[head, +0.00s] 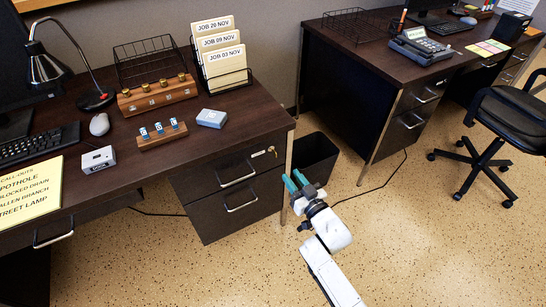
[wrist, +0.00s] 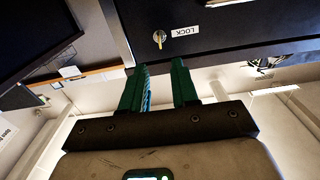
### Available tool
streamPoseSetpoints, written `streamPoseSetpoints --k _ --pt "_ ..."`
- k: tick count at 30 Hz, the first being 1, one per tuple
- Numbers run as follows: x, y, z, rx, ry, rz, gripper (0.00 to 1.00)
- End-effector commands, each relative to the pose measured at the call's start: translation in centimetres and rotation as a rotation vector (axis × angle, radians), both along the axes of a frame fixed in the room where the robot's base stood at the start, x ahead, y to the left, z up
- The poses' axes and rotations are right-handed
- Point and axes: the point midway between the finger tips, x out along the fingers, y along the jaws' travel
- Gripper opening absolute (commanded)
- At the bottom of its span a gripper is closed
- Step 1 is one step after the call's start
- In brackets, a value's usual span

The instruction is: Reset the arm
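My white arm reaches in from the bottom of the head view, over the floor in front of the left desk's drawers. My gripper (head: 293,181) has two green fingers, which also show in the wrist view (wrist: 160,70). The fingers are apart with nothing visible between them. In the wrist view they point toward a dark drawer front (wrist: 210,25) with a key in a lock (wrist: 159,38) and a LOCK label (wrist: 187,31). In the head view that key (head: 271,150) is near the desk's right corner, and the gripper is apart from the desk top.
A black waste bin (head: 315,157) stands just behind my gripper between the two desks. The left desk (head: 240,125) holds card files, a lamp and wooden racks. An office chair (head: 505,115) stands at the right. The speckled floor (head: 420,240) is clear at the lower right.

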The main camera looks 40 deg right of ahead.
Motion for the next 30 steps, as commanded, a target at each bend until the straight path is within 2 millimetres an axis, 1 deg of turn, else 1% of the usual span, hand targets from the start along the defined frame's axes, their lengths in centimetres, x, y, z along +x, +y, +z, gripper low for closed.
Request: streamPoseSetpoints --k 10,13,17,20,23,26,29,30 --pt "0.0 0.1 0.2 0.004 0.017 -0.004 0.29" --pt "-0.2 0.4 0.4 0.020 0.083 -0.019 0.29" --pt "-1.2 1.2 0.6 0.054 0.241 -0.044 0.29" --pt "-2.5 2.3 0.6 0.085 0.380 -0.054 0.29" --pt "-4.3 3.5 0.9 0.115 0.522 -0.054 0.29" --pt "-6.4 5.1 1.4 0.142 0.666 -0.041 0.29" --pt "-9.0 6.9 2.1 0.166 0.812 -0.016 0.29" --pt "-10.2 7.6 2.6 0.172 0.871 -0.003 0.29"
